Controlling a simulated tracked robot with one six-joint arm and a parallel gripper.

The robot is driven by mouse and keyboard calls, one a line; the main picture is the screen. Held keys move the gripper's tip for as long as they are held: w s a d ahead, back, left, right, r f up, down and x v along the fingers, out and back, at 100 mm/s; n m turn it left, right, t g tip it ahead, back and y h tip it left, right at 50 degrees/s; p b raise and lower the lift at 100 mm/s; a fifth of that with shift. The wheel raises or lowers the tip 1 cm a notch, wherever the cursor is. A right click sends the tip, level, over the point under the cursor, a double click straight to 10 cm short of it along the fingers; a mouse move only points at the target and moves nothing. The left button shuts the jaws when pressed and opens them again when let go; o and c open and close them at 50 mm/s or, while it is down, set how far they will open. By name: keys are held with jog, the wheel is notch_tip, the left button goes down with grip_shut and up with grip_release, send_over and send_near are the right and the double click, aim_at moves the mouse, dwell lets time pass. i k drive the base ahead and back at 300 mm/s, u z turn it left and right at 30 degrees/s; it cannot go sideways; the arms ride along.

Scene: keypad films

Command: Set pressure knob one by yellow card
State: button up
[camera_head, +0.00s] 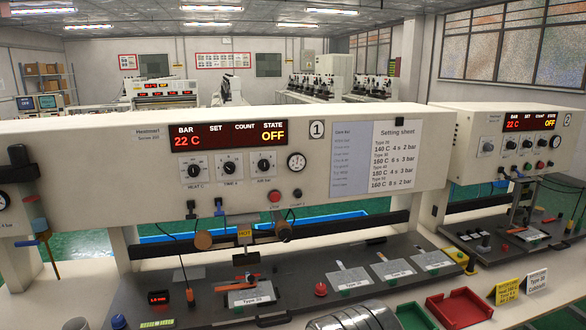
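Machine one, marked with a "1" sign (317,129), has three black knobs on its cream panel. The rightmost, the pressure knob labelled for air in bar (264,165), has a light pointer; its exact setting is too small to read. The heat knob (195,169) and time knob (230,166) are to its left, and a round gauge (297,161) is to its right. The yellow card (508,291) stands at the lower right; its lines mention heat and bar, but the figures are not surely legible.
The display (228,135) reads 22 C and OFF. A setting sheet (398,157) hangs right of the knobs. A white card (537,281) stands beside the yellow one. A red tray (459,308) lies at the front. A second machine (468,160) stands right.

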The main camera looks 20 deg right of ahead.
aim_at(264, 164)
jog(key=z, duration=0.85)
jog(key=k, duration=0.8)
jog(key=u, duration=1.05)
jog(key=i, duration=1)
jog(key=u, duration=0.05)
